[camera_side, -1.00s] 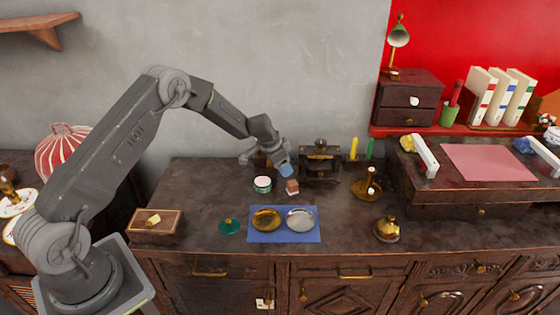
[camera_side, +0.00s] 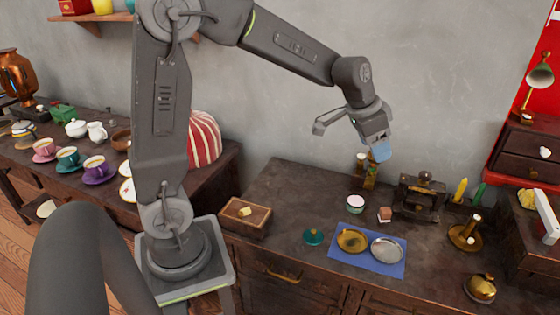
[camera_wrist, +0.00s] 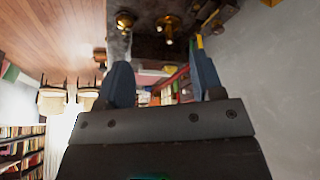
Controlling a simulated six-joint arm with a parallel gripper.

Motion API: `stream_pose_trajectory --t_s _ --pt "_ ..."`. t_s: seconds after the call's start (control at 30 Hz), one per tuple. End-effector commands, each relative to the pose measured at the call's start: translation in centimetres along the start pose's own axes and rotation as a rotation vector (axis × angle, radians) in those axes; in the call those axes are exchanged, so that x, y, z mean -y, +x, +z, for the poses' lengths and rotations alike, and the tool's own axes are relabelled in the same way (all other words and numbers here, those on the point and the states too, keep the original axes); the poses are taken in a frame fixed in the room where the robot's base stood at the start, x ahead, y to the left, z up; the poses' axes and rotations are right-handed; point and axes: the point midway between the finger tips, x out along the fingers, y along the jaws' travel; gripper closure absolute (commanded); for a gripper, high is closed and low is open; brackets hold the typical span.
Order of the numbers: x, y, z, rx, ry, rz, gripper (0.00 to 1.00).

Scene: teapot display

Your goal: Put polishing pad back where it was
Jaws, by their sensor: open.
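A small brown block with a paler top (camera_side: 385,214), which looks like the polishing pad, rests on the dark cabinet top, just right of an open green tin with pale contents (camera_side: 355,203). I cannot be sure it is the pad. My gripper (camera_side: 378,152) is raised above and behind the block, well clear of it. In the wrist view my gripper (camera_wrist: 163,82) has its two blue-tipped fingers apart, with nothing held between them. The block cannot be made out in the wrist view.
A blue cloth (camera_side: 342,262) bears a gold dish (camera_side: 352,240) and a silver dish (camera_side: 387,250). A green lid (camera_side: 313,236), a wooden box (camera_side: 240,226) with a yellow piece, a dark ornate stand (camera_side: 420,198), a brass candlestick (camera_side: 465,236) and a brass bell (camera_side: 481,288) stand around.

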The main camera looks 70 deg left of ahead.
Motion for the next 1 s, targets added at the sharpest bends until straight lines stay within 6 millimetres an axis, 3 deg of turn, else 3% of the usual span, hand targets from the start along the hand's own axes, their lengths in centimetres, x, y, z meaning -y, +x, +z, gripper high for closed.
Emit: stream_pose_trajectory --t_s 0.03,0.2,0.33,0.5,0.7,1.0 --pt "-1.4 -2.3 1.2 -0.01 -0.009 -0.01 0.39" --pt "-5.0 -7.6 6.3 -0.024 -0.068 -0.043 0.39" --pt "-7.2 -10.3 10.8 -0.04 -0.12 -0.073 0.39" --pt "-8.8 -11.9 15.8 -0.059 -0.181 -0.107 0.39" --pt "-9.5 -12.2 18.4 -0.07 -0.219 -0.126 0.39" --pt "-9.5 -12.2 18.6 -0.07 -0.223 -0.128 0.39"
